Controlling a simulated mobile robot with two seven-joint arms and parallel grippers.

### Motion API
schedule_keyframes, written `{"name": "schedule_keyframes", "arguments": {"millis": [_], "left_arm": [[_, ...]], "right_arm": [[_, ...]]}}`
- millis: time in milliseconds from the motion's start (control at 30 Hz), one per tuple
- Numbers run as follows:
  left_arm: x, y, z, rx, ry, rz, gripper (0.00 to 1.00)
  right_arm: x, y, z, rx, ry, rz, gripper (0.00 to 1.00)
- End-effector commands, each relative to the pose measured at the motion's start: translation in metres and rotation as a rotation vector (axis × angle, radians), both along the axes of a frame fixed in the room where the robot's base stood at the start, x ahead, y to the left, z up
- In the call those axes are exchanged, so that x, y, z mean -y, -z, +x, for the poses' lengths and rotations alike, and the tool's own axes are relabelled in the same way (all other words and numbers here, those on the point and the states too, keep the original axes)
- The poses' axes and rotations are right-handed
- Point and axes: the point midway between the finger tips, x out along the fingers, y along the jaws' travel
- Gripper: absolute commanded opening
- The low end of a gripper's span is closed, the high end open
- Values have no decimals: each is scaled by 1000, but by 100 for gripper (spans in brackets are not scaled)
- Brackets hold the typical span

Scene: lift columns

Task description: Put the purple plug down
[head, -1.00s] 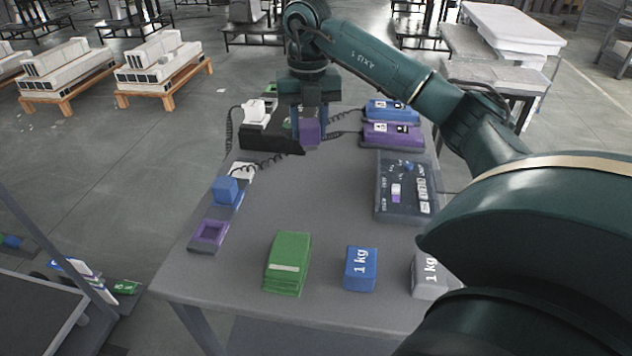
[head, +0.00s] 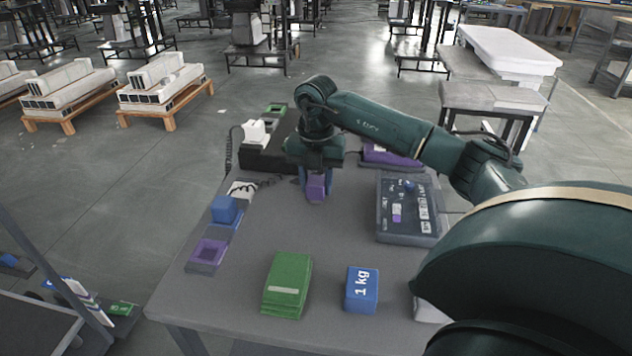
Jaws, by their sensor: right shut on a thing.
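The purple plug (head: 316,188) is a small purple block held between the fingers of my right gripper (head: 316,182), which is shut on it. It hangs over the table's back middle part; I cannot tell whether it touches the table top. A purple-framed socket (head: 208,251) lies at the table's left edge, with nothing in it. A blue plug (head: 223,209) stands just behind it on a blue-framed base. My left gripper is not in view.
On the grey table (head: 220,300) are a green block (head: 287,284), a blue 1 kg weight (head: 362,289) and a dark control panel (head: 404,208). A black box (head: 272,155) with a white plug (head: 255,132) stands behind. A purple device (head: 392,156) is partly hidden by my arm. The table's middle is clear.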

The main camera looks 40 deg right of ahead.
Motion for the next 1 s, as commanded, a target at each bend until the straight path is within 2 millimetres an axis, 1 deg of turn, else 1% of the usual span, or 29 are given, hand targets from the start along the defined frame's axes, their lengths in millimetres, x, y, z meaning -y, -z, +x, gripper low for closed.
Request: {"name": "schedule_keyframes", "arguments": {"millis": [200, 333, 367, 600, 867, 967, 1000], "left_arm": [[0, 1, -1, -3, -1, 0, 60], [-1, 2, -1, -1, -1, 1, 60], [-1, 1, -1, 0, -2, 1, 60], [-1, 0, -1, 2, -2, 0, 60], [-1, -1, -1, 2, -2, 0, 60], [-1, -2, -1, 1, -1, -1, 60], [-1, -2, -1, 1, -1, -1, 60]], "right_arm": [[0, 0, 0, 2, -1, 0, 16], [0, 4, 0, 2, -1, 1, 16], [0, 4, 0, 2, -1, 0, 38], [0, 3, 0, 2, -1, 1, 57], [0, 2, 0, 2, -1, 0, 58], [0, -6, 1, 4, -1, 0, 58], [0, -11, 1, 4, -1, 1, 58]]}}
